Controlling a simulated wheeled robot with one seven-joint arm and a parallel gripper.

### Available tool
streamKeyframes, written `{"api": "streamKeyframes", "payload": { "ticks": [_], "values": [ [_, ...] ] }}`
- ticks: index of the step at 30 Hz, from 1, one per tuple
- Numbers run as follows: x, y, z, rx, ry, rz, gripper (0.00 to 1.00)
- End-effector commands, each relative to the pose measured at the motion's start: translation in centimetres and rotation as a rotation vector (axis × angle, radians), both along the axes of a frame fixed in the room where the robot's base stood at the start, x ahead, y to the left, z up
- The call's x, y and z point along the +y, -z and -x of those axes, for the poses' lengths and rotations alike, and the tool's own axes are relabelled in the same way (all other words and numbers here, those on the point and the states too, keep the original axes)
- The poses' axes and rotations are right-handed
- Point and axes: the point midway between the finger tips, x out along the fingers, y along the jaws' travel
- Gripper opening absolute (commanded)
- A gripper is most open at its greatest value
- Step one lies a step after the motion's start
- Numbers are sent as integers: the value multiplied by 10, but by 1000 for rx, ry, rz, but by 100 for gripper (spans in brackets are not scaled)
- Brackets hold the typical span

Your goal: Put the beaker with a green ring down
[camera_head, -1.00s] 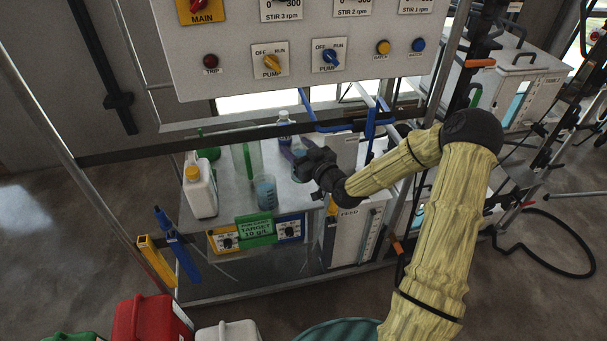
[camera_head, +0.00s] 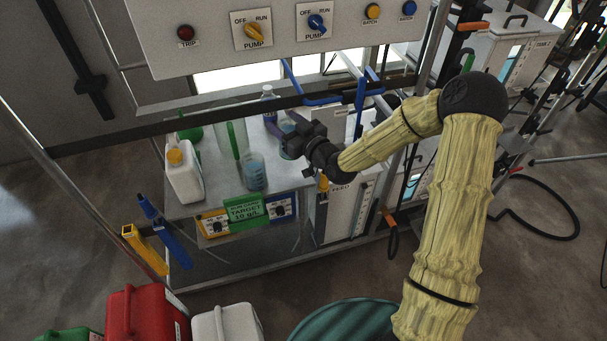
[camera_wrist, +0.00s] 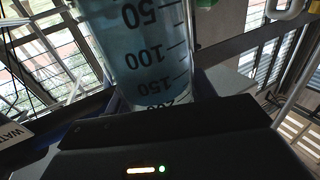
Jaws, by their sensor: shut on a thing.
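My gripper (camera_head: 288,137) is shut on a beaker (camera_wrist: 150,55) over the right part of the bench top. In the wrist view the beaker is clear with dark graduation marks and bluish liquid, filling the middle top of the picture. Its marks read upside-down there, and I cannot make out a green ring. In the head view my gripper mostly hides it. I cannot tell whether its base touches the bench. A second beaker with blue liquid (camera_head: 254,174) stands on the bench (camera_head: 220,186), left of my gripper and nearer the front edge.
A tall clear cylinder (camera_head: 235,140), a white jug with a yellow cap (camera_head: 185,178) and a purple-labelled bottle (camera_head: 268,94) stand around. A dark rail (camera_head: 130,140) crosses above the bench. Bare bench shows between jug and second beaker.

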Motion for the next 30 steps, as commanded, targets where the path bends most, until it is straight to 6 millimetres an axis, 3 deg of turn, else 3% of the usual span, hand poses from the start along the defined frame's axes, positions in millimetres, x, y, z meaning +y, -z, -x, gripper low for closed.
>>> {"api": "streamKeyframes", "payload": {
  "ticks": [10, 21, 30],
  "values": [
    [0, 2, 0, 0, 1, -1, 25],
    [-1, 52, 0, 2, 2, -2, 25],
    [-2, 58, -1, -2, 3, -1, 25]
  ]
}}
